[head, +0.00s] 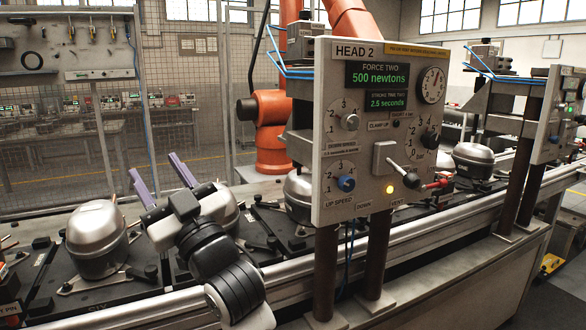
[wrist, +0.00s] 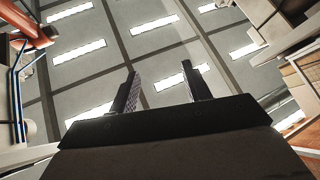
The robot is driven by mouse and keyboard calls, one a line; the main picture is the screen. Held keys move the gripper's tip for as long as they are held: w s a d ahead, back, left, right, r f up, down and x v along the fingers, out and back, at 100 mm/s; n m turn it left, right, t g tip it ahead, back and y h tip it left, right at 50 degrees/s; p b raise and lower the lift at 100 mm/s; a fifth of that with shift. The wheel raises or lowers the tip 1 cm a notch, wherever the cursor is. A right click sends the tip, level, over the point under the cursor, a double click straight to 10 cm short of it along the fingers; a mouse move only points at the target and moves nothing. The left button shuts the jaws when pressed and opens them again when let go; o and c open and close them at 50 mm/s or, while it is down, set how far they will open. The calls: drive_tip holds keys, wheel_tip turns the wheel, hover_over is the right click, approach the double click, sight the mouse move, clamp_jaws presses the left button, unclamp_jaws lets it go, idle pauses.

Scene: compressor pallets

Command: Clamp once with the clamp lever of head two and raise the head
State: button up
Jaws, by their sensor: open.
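The grey head two panel (head: 338,90) faces me right of centre in the head view, reading 500 newtons and 2.5 seconds. I cannot read which one is labelled clamp. My gripper (head: 153,166) is open and empty, left of the panel and well apart from both levers, its fingers pointing up. In the wrist view, the open fingers (wrist: 160,72) show against the ceiling.
Silver compressors (head: 97,240) sit on black pallets along the line, one behind my arm. A yellow lamp (head: 390,189) glows on the panel. Dark posts (head: 326,270) stand below it. A second head (head: 545,125) stands at right. An orange robot arm (head: 270,130) is behind.

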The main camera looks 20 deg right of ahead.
drive_tip(key=s+d+m+h, duration=0.1)
drive_tip(key=d+h, duration=0.2)
drive_tip(key=d, duration=0.5)
drive_tip(key=s+d+f+m+h, duration=0.1)
drive_tip(key=d+m+h, duration=0.1)
drive_tip(key=d, duration=0.7)
drive_tip(key=s+d+f+m+g+h+p, duration=0.1)
drive_tip(key=d+m+h, duration=0.1)
drive_tip(key=d+h, duration=0.3)
drive_tip(key=shift+s+d, duration=0.2)
drive_tip(key=shift+d, duration=0.65)
drive_tip(key=shift+s+d, duration=0.15)
drive_tip(key=shift+d, duration=0.7)
drive_tip(key=m+g+h+p, duration=0.1)
drive_tip(key=m+g+h, duration=0.2)
drive_tip(key=m+h, duration=0.15)
approach(417, 182)
drive_tip(key=shift+h, duration=0.45)
drive_tip(key=w+p, duration=0.1)
drive_tip(key=w, duration=0.2)
drive_tip(key=w+d+p, duration=0.1)
drive_tip(key=w, duration=0.3)
drive_tip(key=w+p, duration=0.2)
drive_tip(key=w, duration=0.2)
drive_tip(key=shift+w+d, duration=0.25)
clamp_jaws()
